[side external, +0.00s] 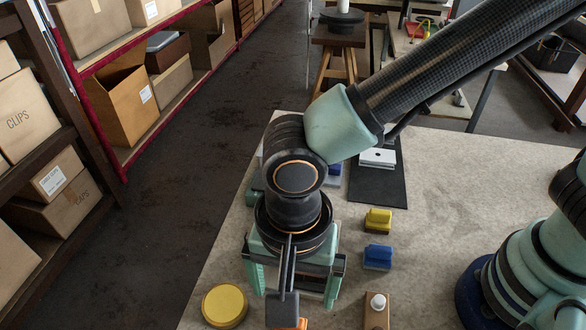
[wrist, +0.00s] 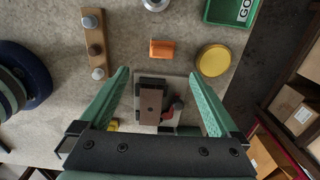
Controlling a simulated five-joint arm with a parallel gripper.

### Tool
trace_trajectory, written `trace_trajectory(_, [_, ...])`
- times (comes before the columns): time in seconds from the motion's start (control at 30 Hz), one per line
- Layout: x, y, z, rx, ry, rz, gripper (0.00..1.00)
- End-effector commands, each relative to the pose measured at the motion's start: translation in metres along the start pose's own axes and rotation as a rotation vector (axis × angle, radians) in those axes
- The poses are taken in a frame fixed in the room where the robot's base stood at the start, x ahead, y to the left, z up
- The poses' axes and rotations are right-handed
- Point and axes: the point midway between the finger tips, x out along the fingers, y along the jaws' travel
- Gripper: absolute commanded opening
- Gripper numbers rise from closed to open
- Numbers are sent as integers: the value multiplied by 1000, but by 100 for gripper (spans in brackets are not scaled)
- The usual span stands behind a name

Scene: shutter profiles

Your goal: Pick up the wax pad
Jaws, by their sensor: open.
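A round yellow disc, the likeliest wax pad, lies flat at the lower left of the bench in the side view (side external: 225,305). In the wrist view the yellow disc (wrist: 213,60) is right of my right-hand finger's tip, outside the jaws. My gripper (wrist: 160,76) is open and empty, with its two green fingers spread. In the side view my gripper (side external: 293,290) points down over the bench, right of the disc. Between the fingers, in the wrist view, a brown block (wrist: 149,104) and a dark red piece (wrist: 174,108) show below; my gripper hides them in the side view.
An orange block (wrist: 162,48) lies just beyond the fingertips. A wooden bar with knobs (wrist: 95,45) is to its left. A green tray (wrist: 233,10) stands beyond the disc. Yellow (side external: 378,220) and blue (side external: 378,257) blocks sit right of my gripper.

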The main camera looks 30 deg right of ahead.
Motion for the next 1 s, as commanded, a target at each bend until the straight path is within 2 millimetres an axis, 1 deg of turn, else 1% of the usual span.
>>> trace_trajectory(0.33, [54, 1, 1, 5, 2, 6, 98])
trace_trajectory(0.4, [61, 0, 1, 5, 1, 5, 98])
trace_trajectory(0.63, [75, -1, 1, 4, 1, 4, 98])
trace_trajectory(0.9, [109, -4, 3, 4, 1, 5, 98])
trace_trajectory(1.0, [117, -4, 3, 4, 1, 3, 98])
